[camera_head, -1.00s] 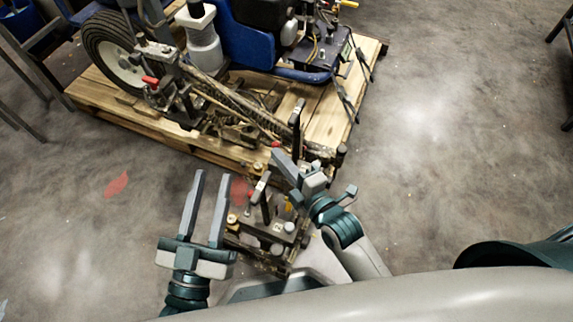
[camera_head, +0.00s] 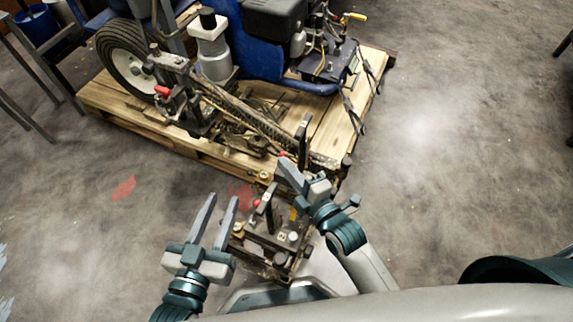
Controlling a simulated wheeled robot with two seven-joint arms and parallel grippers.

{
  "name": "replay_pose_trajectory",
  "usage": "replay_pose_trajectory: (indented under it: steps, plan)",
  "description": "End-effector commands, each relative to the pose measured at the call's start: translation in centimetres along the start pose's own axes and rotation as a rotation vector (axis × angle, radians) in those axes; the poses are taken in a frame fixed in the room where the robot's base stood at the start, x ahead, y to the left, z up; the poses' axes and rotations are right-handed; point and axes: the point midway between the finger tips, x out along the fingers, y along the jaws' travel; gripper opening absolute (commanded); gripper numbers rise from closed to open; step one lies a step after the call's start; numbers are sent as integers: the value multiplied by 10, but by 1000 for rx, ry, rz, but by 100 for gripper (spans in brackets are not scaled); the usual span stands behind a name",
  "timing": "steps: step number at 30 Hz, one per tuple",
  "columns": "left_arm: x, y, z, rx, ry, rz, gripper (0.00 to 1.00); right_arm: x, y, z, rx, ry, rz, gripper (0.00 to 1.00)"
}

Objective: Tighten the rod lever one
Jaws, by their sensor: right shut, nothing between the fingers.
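The line striper (camera_head: 255,40) stands on a wooden pallet. Its front bracket (camera_head: 265,255) carries clamp parts and short levers. One dark upright lever (camera_head: 303,131) rises near the pallet's front corner; another dark lever (camera_head: 270,212) stands on the bracket. I cannot tell which one is rod lever one. My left gripper (camera_head: 221,200) is open and empty, left of the bracket. My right gripper (camera_head: 286,168) is shut with nothing in it, just below the lever at the corner. I cannot tell whether it touches that lever; my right arm hides part of the bracket's right side.
The wooden pallet (camera_head: 340,120) fills the upper middle. A wheel (camera_head: 125,60) and a red-knobbed lever (camera_head: 162,91) sit at its left. Dark metal legs stand at the far left. The grey floor (camera_head: 450,170) is clear at the right and lower left.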

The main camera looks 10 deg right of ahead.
Motion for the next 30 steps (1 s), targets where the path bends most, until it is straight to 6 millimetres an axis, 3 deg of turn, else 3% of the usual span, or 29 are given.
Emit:
replay_pose_trajectory:
  steps: [11,21,30]
  plan:
    - [-13,-16,50,-26,-305,-31,31,1,5,3,36,0,-26,0]
    - [-42,-28,91,-56,-578,-59,31,5,9,7,51,-1,-35,0]
    - [-60,-33,109,-70,-698,-71,31,6,9,10,52,-1,-35,0]
